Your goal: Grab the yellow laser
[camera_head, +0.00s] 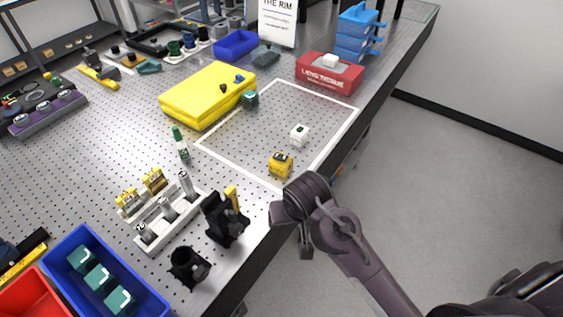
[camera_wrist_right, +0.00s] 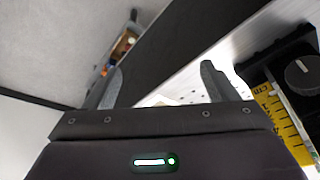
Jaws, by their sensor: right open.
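A small yellow block-shaped device (camera_head: 281,164), which looks like the yellow laser, sits on the perforated table inside the near corner of a white outlined square. My right arm comes in from the lower right, and its wrist is just right of and nearer than the yellow device, by the table edge. In the right wrist view my right gripper (camera_wrist_right: 161,84) is open, with its two fingers apart and nothing clearly between them. The yellow device cannot be made out for sure in that view. My left gripper is not in view.
A black mount (camera_head: 226,219) with a yellow strip is to the left, beside a grey holder (camera_head: 151,232). A large yellow case (camera_head: 207,93) and a red box (camera_head: 329,76) are farther back. The square's middle is mostly clear.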

